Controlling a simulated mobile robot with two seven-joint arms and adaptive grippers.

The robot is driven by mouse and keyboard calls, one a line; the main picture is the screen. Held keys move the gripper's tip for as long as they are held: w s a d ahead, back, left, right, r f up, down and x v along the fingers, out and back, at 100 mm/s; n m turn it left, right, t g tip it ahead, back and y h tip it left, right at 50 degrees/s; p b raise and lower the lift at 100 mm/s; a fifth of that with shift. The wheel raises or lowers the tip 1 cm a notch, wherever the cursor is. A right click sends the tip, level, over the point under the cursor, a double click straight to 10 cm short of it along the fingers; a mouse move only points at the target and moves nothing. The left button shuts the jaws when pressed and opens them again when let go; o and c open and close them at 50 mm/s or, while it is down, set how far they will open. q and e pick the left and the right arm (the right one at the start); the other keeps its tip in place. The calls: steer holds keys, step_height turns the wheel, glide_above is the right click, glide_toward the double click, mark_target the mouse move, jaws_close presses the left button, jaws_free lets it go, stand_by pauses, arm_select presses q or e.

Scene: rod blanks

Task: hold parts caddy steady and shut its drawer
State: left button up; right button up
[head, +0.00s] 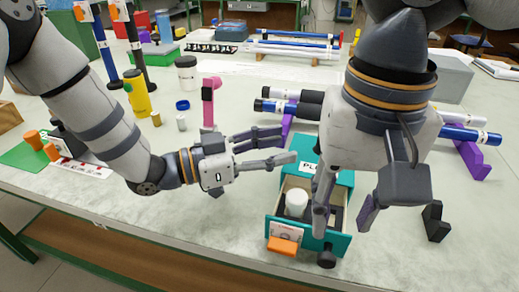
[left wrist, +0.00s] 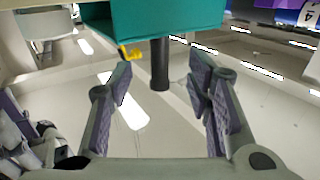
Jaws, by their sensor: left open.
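The teal parts caddy (head: 343,180) stands on the bench with a partly hidden white label on top. Its drawer (head: 272,232) is pulled out toward the front, with an orange tab (head: 285,245) on its face. A white round container (head: 296,202) and dark contents sit inside. My left gripper (head: 288,146) is open, its fingers pointing right, at the caddy's left rear. In the left wrist view, a teal body (left wrist: 170,20) lies beyond the open fingers. My right gripper (head: 343,218) has its fingers spread, one over the drawer's right side, one right of it; contact is unclear.
A pink stand (head: 209,105) is behind my left gripper. Blue and black rods (head: 290,105) lie on purple supports behind the caddy. A black bracket (head: 436,222) stands to the right. A yellow bottle (head: 137,95) is at left. The bench's front edge is close to the drawer.

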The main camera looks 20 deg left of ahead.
mark_target(317, 151)
arm_select(q)
steer(key=x, duration=0.9)
steer(key=shift+d, duration=0.1)
